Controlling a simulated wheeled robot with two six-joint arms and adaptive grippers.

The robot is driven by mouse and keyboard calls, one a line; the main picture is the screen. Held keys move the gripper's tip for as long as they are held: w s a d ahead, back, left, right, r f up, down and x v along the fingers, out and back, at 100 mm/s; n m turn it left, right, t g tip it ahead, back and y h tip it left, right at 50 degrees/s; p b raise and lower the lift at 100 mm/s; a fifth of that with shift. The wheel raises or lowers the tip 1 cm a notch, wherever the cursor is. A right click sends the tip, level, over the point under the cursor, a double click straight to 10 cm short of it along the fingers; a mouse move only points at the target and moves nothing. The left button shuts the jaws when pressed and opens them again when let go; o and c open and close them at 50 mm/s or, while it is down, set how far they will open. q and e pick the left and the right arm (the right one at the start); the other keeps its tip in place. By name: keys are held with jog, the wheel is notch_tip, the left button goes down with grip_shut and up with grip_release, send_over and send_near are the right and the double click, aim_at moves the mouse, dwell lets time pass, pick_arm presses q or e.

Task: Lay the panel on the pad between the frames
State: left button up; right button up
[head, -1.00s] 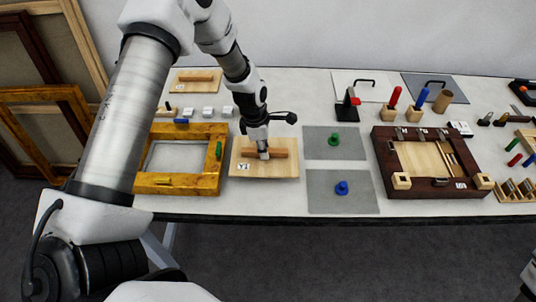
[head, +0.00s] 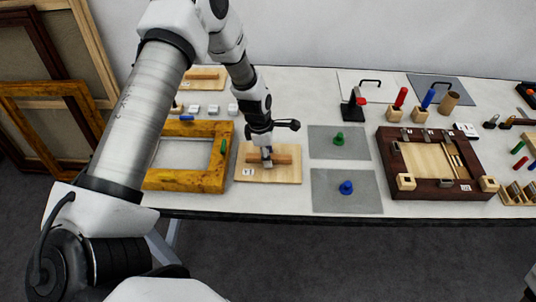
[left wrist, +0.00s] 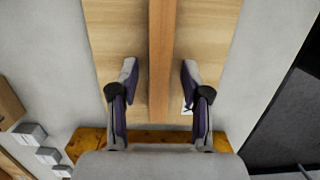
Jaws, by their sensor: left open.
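A light wooden panel (head: 285,175) with a raised brown handle bar (head: 283,159) and a small white label lies flat on the table, just right of the yellow frame (head: 203,182). My left gripper (head: 267,158) is over the middle of the panel. In the left wrist view, its two open fingers (left wrist: 157,82) stand on either side of the bar (left wrist: 161,50), with gaps on both sides. Two grey pads, one with a green knob (head: 322,151) and one with a blue knob (head: 325,203), lie between the yellow frame and the dark frame (head: 387,165). My right gripper is not visible.
A second wooden panel (head: 214,85) with a bar lies at the back left. Small white blocks (head: 233,109) sit behind the yellow frame. A black stand (head: 353,113) and holders with red and blue handles (head: 420,114) stand behind the dark frame. The table's front edge is close.

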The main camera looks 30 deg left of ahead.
pick_arm(q)
notch_tip(320, 180, up, 12)
jog(key=a, duration=0.1)
jog(key=shift+s+a+f, duration=0.2)
jog(key=shift+s+f, duration=0.05)
jog(key=shift+s, duration=0.2)
